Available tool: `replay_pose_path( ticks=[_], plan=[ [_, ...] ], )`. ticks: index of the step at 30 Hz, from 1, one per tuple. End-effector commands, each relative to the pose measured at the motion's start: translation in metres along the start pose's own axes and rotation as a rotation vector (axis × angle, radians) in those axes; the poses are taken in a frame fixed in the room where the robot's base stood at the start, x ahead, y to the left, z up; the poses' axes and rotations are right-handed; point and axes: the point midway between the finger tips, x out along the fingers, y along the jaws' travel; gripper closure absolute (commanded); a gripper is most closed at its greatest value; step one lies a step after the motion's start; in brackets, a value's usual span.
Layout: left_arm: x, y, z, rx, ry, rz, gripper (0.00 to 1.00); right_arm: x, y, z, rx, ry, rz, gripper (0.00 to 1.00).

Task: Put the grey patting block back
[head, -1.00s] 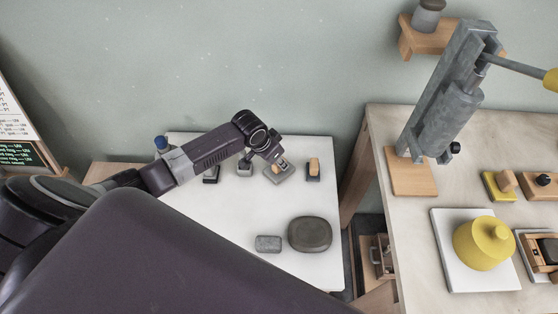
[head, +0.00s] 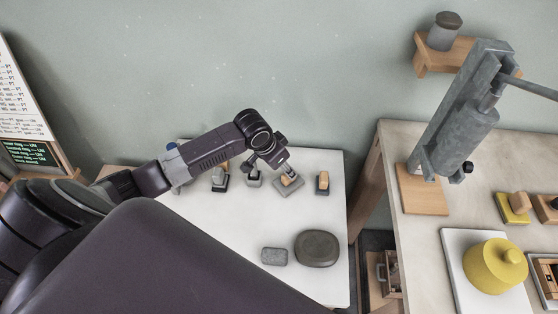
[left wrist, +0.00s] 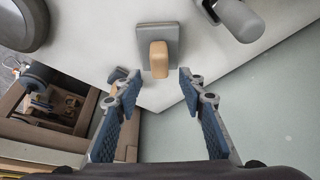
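The grey patting block (head: 289,187), a square grey plate with an upright wooden handle, stands on the white table (head: 225,230). In the left wrist view the block (left wrist: 143,47) lies ahead of the fingers, its handle pointing into the space between them. My right gripper is not in view.
A dark rounded stone (head: 317,248) and a grey slab (head: 274,256) lie in front. A wooden bench (head: 395,150) with a press and yellow pot (head: 495,266) is at right.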

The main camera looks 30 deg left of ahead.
Motion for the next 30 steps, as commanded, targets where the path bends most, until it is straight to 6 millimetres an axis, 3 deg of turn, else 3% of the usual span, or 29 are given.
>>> replay_pose_path(
  ticks=[6, 12, 30],
  plan=[
    [-0.042, 0.001, 0.001, 0.003, -0.001, 0.000, 0.63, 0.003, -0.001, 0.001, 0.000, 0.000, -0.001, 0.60],
    [-0.063, 0.001, 0.001, 0.000, -0.001, 0.001, 0.63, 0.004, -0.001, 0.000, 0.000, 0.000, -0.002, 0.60],
    [-0.068, 0.001, 0.000, 0.000, -0.002, 0.001, 0.63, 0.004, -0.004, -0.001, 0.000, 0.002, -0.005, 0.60]
  ],
)
